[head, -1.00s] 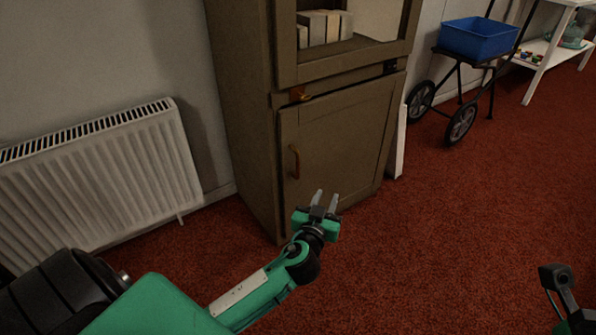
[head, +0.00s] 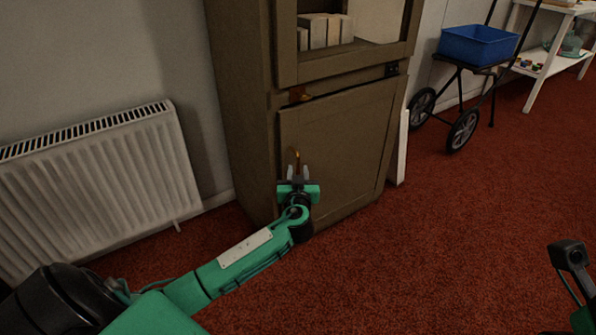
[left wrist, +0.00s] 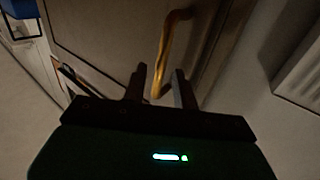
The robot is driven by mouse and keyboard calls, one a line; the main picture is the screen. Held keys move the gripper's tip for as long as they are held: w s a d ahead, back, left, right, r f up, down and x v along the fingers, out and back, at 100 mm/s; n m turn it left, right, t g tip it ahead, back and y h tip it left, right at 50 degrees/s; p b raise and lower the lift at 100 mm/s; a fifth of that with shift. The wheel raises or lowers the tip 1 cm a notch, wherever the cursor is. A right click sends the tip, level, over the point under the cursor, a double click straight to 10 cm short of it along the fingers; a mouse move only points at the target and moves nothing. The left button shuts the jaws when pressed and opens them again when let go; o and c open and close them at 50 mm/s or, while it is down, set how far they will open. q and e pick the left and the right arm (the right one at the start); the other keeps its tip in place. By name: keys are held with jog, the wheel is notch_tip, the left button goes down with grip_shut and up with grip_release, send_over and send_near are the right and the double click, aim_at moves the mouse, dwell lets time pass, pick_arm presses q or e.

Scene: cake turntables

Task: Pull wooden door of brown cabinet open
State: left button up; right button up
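The brown cabinet (head: 240,110) stands against the wall. Its lower wooden door (head: 345,140) looks closed in the head view. The door's curved handle (head: 293,156) is on its left side; it shows as a golden bar in the left wrist view (left wrist: 168,50). My left gripper (head: 298,173) is at the lower part of the handle. Its fingers (left wrist: 162,85) are apart, one on each side of the bar, with a gap visible at least on the right. Whether either finger touches the bar I cannot tell. Part of my right arm (head: 568,256) shows at the lower right; its fingertips are not clearly visible.
A white radiator (head: 95,185) is on the wall left of the cabinet. A white panel (head: 399,150) leans beside its right side. A cart with a blue bin (head: 478,45) and a white shelf (head: 545,60) stand farther right. The red carpet (head: 420,240) in front is clear.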

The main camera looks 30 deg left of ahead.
aim_at(298, 168)
pick_arm(q)
jog(key=shift+b+x, duration=0.3)
jog(key=shift+x, duration=1.2)
grip_shut()
